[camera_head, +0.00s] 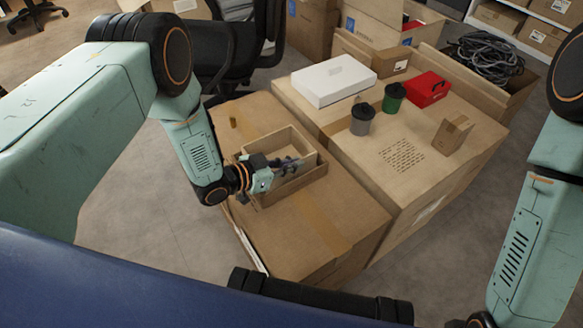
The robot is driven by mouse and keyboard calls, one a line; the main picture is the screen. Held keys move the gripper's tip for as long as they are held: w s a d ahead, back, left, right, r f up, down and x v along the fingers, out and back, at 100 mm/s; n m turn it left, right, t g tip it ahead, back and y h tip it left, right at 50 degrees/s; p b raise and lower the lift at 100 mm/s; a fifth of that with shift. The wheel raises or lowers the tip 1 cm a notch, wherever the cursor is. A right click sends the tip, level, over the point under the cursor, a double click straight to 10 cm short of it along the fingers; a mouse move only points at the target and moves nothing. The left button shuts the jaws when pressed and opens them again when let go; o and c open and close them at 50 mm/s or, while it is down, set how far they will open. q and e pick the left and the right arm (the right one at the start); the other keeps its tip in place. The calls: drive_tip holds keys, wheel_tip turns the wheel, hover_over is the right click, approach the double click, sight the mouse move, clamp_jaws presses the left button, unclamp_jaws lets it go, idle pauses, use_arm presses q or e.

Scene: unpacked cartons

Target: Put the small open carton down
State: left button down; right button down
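The small open carton (300,182) is upright on, or just above, the top of a large closed carton (318,226) in the middle of the head view. I cannot tell whether its underside touches. My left gripper (290,164) reaches in from the left, with its fingers at the small carton's near-left side and over its opening. The fingers overlap the carton walls, so I cannot tell whether they are shut on a wall. They hide part of the carton's inside. My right arm is at the right edge, and its gripper is outside the view.
A larger carton to the right bears a white box (334,80), a grey cup (361,120), a green cup (393,97), a red box (428,88) and a small brown box (453,134). The large carton's near top is clear.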

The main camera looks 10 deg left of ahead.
use_arm(q)
drive_tip(key=shift+f, duration=0.1)
drive_tip(key=shift+f, duration=0.1)
drive_tip(key=c, duration=2)
unclamp_jaws()
drive_tip(key=shift+f, duration=0.25)
drive_tip(key=o, duration=0.5)
drive_tip(key=shift+r, duration=0.1)
